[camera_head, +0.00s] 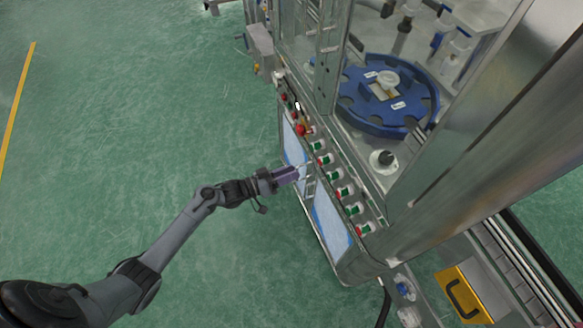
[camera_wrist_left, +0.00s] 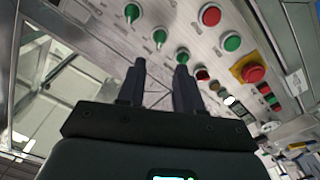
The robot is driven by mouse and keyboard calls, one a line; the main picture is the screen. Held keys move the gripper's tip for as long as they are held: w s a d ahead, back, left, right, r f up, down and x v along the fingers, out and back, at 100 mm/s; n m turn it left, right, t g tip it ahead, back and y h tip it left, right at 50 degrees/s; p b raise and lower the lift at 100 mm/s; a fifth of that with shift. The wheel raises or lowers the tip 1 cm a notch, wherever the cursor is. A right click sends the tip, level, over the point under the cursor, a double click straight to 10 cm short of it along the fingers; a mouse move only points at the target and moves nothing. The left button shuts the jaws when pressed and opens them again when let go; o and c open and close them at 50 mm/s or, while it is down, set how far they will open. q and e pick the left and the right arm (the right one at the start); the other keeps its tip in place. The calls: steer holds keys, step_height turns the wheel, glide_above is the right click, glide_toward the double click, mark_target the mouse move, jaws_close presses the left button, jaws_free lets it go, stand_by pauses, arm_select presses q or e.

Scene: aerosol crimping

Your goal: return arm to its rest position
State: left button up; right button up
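My left arm (camera_head: 165,245) reaches from the lower left toward the machine's control panel. My left gripper (camera_head: 299,173) is in front of the panel's lower edge, close to the front face. In the left wrist view, the two dark fingers of this gripper (camera_wrist_left: 160,75) stand apart with nothing between them. The control panel (camera_head: 330,165) carries green and red buttons and a red emergency stop (camera_head: 300,129), which also shows in the left wrist view (camera_wrist_left: 253,73) on a yellow base. Whether the fingers touch the panel cannot be told. My right gripper is not in view.
A blue star wheel (camera_head: 388,112) sits inside the machine behind metal posts. A yellow handled part (camera_head: 463,294) is at the lower right. A grey box (camera_head: 260,45) is fixed at the machine's left corner. The green floor (camera_head: 120,130) to the left is clear.

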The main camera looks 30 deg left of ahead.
arm_select(q)
steer(key=shift+s+f, duration=0.1)
steer(key=s+d+f+g+y, duration=0.2)
steer(key=s+d+f, duration=0.2)
steer(key=s+d, duration=0.7)
steer(key=s+a+r+m+g+y, duration=0.1)
steer(key=s+a+r+g+y, duration=0.35)
steer(key=s, duration=0.35)
steer(key=s+a+r+g+y, duration=0.3)
steer(key=s+r+g+y, duration=0.15)
steer(key=s, duration=0.35)
step_height(320, 180, up, 28)
steer(key=p, duration=2.7)
steer(key=shift+f+h+p, duration=0.15)
steer(key=shift+h+p, duration=0.15)
steer(key=shift+w, duration=0.1)
